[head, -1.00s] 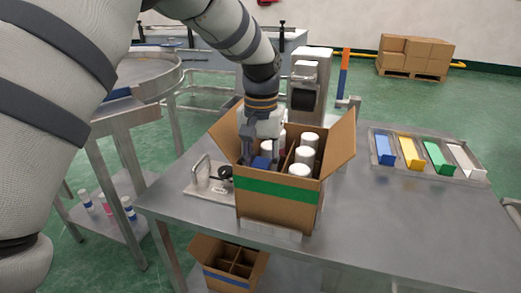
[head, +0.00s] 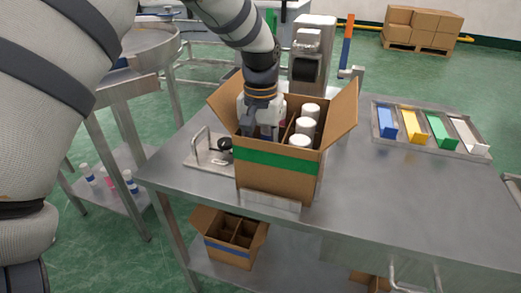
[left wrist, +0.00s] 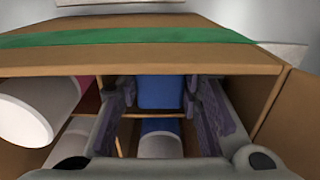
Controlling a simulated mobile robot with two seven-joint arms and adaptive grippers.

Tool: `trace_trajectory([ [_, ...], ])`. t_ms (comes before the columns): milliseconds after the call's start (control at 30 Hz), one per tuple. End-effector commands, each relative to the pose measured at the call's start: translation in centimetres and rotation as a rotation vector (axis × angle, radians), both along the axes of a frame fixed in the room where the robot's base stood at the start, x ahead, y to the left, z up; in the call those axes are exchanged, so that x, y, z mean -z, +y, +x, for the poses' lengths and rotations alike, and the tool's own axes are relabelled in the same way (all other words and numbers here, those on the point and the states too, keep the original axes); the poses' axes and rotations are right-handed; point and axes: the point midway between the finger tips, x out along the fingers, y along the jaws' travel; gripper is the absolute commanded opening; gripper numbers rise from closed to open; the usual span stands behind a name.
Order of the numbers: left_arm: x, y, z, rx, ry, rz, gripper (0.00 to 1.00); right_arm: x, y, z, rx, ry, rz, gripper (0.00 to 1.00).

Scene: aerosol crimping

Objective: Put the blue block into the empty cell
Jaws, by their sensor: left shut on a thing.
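My left gripper (head: 262,126) reaches down from above into the open cardboard box (head: 277,186) with the green band. In the left wrist view its fingers (left wrist: 160,100) are shut on the blue block (left wrist: 160,92), close to the box's inner wall. In the head view the block is hidden by the gripper and box walls. White-capped cans (head: 305,125) fill cells on the right of the box. A white can (left wrist: 30,108) and another with a blue band (left wrist: 160,127) show in the left wrist view. Whether the block touches the cell floor cannot be told. My right gripper is out of view.
Raised box flaps (head: 342,112) flank the opening. A metal plate with a handle (head: 206,150) lies left of the box. A tray (head: 452,152) with blue, yellow, green and white pieces is at the right. The table (head: 400,205) between is clear.

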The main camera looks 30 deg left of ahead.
Motion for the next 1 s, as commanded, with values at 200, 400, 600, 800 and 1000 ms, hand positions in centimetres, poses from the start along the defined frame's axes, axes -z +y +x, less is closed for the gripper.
trace_trajectory([
  [200,0.0,0.0,0.0,0.000,0.000,0.001,0.56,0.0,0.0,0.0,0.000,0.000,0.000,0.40],
  [400,-0.5,0.1,0.1,-0.001,-0.002,0.003,0.56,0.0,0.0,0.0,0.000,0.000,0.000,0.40],
  [600,-5.3,0.0,0.2,0.000,-0.008,0.004,0.56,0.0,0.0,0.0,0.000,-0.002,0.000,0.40],
  [800,-10.1,-0.1,0.1,0.000,-0.004,0.003,0.56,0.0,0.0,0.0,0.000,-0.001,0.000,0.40],
  [1000,-12.0,-0.3,0.1,0.001,0.000,0.000,0.56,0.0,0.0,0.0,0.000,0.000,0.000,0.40],
])
